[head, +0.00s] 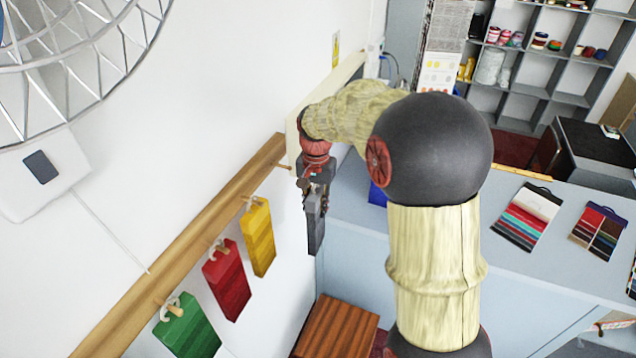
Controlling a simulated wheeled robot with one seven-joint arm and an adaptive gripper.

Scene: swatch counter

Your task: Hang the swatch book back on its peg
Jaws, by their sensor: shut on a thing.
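My gripper (310,190) points down near the far end of a wooden peg rail (207,220). It is shut on the grey swatch book (316,232), a narrow dark slab that hangs below the fingers. The arm and gripper partly hide the book's top, so its loop or hole is not clear. A bare wooden peg (281,167) sticks out from the rail just left of the gripper. The book is to the right of this peg and apart from it, as far as this view shows.
Yellow (259,238), red (227,281) and green (187,330) swatch books hang on the nearer pegs. A blue-grey counter (540,270) with colour sample cards (527,217) stands to the right. A brown wooden box or stool (337,328) is below.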

